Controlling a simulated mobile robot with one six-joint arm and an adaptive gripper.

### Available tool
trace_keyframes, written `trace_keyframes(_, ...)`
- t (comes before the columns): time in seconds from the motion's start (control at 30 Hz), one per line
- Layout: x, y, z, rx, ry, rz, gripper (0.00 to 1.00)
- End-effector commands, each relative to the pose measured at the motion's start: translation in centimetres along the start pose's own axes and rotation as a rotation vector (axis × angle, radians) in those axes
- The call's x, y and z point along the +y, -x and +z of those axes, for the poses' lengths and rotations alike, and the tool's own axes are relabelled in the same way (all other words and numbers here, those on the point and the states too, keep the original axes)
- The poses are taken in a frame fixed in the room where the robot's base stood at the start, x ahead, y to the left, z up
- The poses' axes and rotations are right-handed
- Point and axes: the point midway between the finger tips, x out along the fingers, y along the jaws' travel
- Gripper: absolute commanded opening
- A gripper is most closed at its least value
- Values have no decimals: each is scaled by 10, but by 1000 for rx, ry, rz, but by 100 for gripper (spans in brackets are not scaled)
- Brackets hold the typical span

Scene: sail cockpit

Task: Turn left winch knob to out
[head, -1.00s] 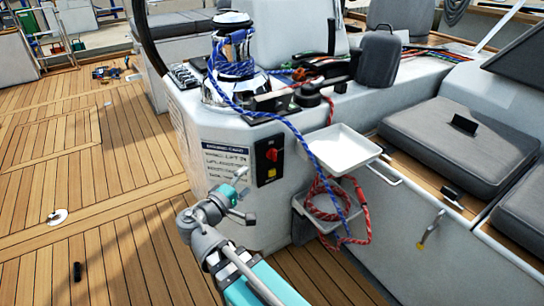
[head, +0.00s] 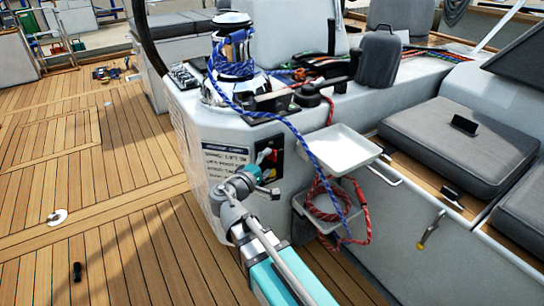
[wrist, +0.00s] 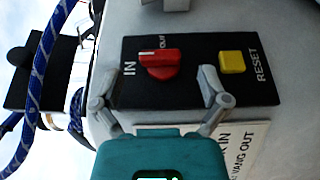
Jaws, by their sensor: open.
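The red winch knob (wrist: 160,66) sits on a black panel (wrist: 130,92) on the side of the white console. In the wrist view "IN" is printed to its left and "OUT" above it. A pale mark on the knob lies at its upper left, nearer the IN side. A yellow RESET button (wrist: 231,62) is to its right. My gripper (wrist: 156,78) is open and empty, with one finger on each side of the knob in the picture; contact cannot be told. In the head view my gripper (head: 270,176) is in front of the panel and partly hides it.
A white tray (head: 340,149) juts out right of the panel, above a bin (head: 305,221) with red rope. A chrome winch (head: 234,45) with blue rope stands on the console top. Blue rope hangs right of the panel. Open teak deck (head: 110,240) lies to the left.

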Motion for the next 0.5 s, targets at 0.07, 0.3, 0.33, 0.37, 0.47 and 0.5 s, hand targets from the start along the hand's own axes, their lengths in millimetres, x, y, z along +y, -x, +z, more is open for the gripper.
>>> trace_keyframes(0.07, 0, -10, 0, -1, 0, 0, 94)
trace_keyframes(0.3, 0, -30, 0, -1, 0, 0, 94)
trace_keyframes(0.33, 0, -31, 0, -1, 0, 0, 94)
trace_keyframes(0.37, 0, -32, 0, -1, 0, 0, 94)
trace_keyframes(0.47, 0, -34, 0, 0, 0, 0, 94)
trace_keyframes(0.5, 0, -35, 0, 0, 0, 0, 94)
